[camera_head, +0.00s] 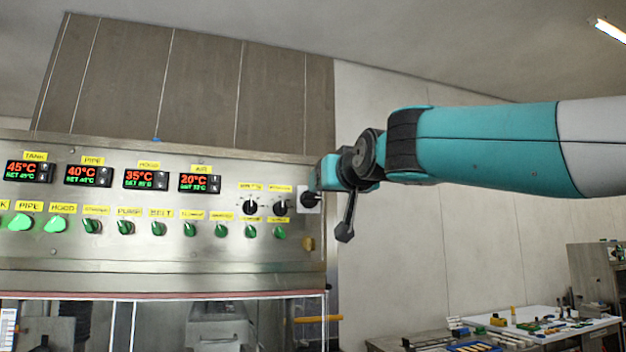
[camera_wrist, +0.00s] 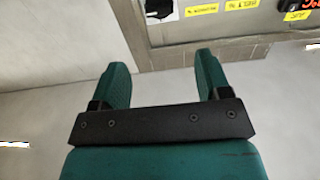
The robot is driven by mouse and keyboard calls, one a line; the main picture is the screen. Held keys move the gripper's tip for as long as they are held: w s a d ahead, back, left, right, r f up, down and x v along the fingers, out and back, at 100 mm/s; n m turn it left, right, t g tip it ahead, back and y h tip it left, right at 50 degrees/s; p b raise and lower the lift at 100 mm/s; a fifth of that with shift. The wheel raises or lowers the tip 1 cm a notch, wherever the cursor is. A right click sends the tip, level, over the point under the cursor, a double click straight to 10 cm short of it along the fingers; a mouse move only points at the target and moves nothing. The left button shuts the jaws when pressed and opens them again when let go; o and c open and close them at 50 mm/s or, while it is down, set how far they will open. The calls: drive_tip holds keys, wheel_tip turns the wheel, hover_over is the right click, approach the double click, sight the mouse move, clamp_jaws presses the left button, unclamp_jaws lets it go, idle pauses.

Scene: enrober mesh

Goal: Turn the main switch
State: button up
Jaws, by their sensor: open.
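The main switch (camera_head: 309,199) looks like a black knob on a white plate at the right end of the steel control panel (camera_head: 180,265). My gripper (camera_head: 320,175) is at the panel's right edge in the head view, close to the switch and partly overlapping its plate. In the wrist view, my gripper (camera_wrist: 162,62) has its two green fingers apart with nothing between them. The switch (camera_wrist: 158,8) shows there at the top edge, cut off by the frame, beyond the fingertips and roughly in line with the gap. I see no contact with it.
Two black selector knobs (camera_head: 265,208) sit left of the switch, with a row of green knobs (camera_head: 190,229) below. A yellowish button (camera_head: 308,243) is under the switch. Temperature displays (camera_head: 140,180) are further left. A cluttered table (camera_head: 540,338) stands at lower right.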

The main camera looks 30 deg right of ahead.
sight(314, 195)
drive_tip(key=shift+w+d+r+p, duration=0.15)
drive_tip(key=shift+w+p, duration=0.2)
drive_tip(key=shift+p, duration=1.3)
drive_tip(key=shift+w+d+r+p, duration=0.15)
drive_tip(key=shift+w+p, duration=0.2)
drive_tip(key=shift+p, duration=1.3)
drive_tip(key=p+x, duration=0.1)
drive_tip(key=x, duration=0.2)
drive_tip(key=p+x, duration=0.2)
drive_tip(key=x, duration=0.2)
drive_tip(key=f+p+x, duration=0.1)
drive_tip(key=x, duration=0.3)
drive_tip(key=shift+w+p, duration=0.25)
drive_tip(key=shift+p, duration=0.15)
drive_tip(key=c, duration=0.9)
